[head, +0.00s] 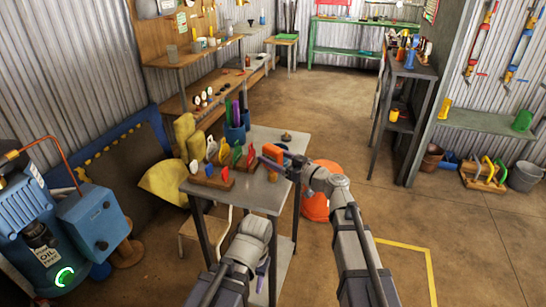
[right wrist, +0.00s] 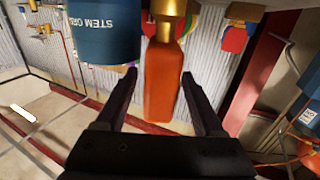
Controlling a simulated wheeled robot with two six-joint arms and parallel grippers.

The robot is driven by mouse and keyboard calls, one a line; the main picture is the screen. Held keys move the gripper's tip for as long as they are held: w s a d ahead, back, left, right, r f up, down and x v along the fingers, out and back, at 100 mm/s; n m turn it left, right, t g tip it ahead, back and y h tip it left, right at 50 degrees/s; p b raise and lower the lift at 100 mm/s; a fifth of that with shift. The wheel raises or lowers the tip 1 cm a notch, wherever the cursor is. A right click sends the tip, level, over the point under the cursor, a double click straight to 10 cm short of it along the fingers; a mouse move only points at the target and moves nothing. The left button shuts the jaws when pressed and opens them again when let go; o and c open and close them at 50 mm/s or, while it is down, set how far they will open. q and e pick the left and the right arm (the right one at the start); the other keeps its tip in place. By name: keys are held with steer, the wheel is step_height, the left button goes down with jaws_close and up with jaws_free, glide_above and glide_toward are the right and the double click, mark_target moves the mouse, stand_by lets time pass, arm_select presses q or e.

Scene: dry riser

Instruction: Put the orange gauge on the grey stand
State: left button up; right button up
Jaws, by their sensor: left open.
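The orange gauge (head: 273,151) is at the right side of the grey table, close to the fingers of my right gripper (head: 277,163). In the right wrist view, which looks upside down, an orange body with a brass end (right wrist: 164,85) shows between the two fingers of my right gripper (right wrist: 158,75). A gap shows beside the left finger; the right finger is very close to it. A small dark round piece, possibly the grey stand (head: 286,136), sits near the table's back right corner. My left gripper (head: 262,268) is low, in front of the table, open and empty.
The grey table (head: 262,190) also holds wooden racks with coloured tags (head: 212,178) and a blue cup of markers (head: 235,133). The cup also shows in the right wrist view (right wrist: 105,38). An orange bin (head: 320,200) stands on the floor behind my right arm.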

steer(key=shift+r, duration=0.15)
steer(key=v, duration=1.2)
